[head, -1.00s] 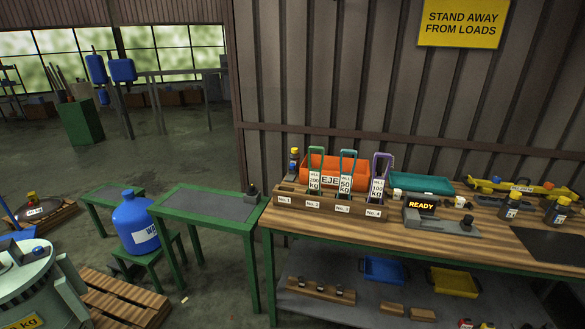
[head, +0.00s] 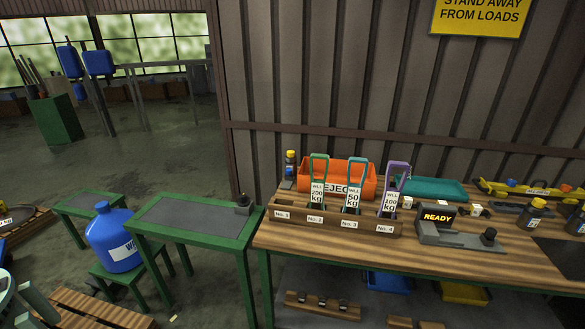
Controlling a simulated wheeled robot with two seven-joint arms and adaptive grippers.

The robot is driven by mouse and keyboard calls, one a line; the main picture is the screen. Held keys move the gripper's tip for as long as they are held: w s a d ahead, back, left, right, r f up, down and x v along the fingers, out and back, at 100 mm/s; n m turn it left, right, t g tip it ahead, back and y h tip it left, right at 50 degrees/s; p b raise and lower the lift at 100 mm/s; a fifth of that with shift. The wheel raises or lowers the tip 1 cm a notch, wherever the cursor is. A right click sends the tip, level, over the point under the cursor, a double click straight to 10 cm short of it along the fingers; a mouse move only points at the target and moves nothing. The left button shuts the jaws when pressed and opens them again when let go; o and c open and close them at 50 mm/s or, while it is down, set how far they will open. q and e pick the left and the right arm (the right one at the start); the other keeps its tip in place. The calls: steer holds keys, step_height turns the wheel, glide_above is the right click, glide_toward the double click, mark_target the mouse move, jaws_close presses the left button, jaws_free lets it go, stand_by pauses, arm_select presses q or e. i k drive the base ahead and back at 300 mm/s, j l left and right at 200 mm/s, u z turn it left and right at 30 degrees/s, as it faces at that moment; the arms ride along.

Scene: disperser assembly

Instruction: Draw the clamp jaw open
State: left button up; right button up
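A small dark device (head: 243,204) also sits on the right corner of a green table (head: 150,230).
A wooden rack (head: 330,230) with numbered slots holds several tagged, coloured handles. Behind it are an orange reject bin (head: 345,173) and a teal tray (head: 430,188). A blue drum (head: 112,240) stands on a low green stand. Bottles stand at the bench's right.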

mark_target(288, 177)
steer(key=i+j+z, duration=0.15)
steer(key=i, duration=0.3)
steer(key=i+j+z, duration=0.1)
steer(key=i+j, duration=0.3)
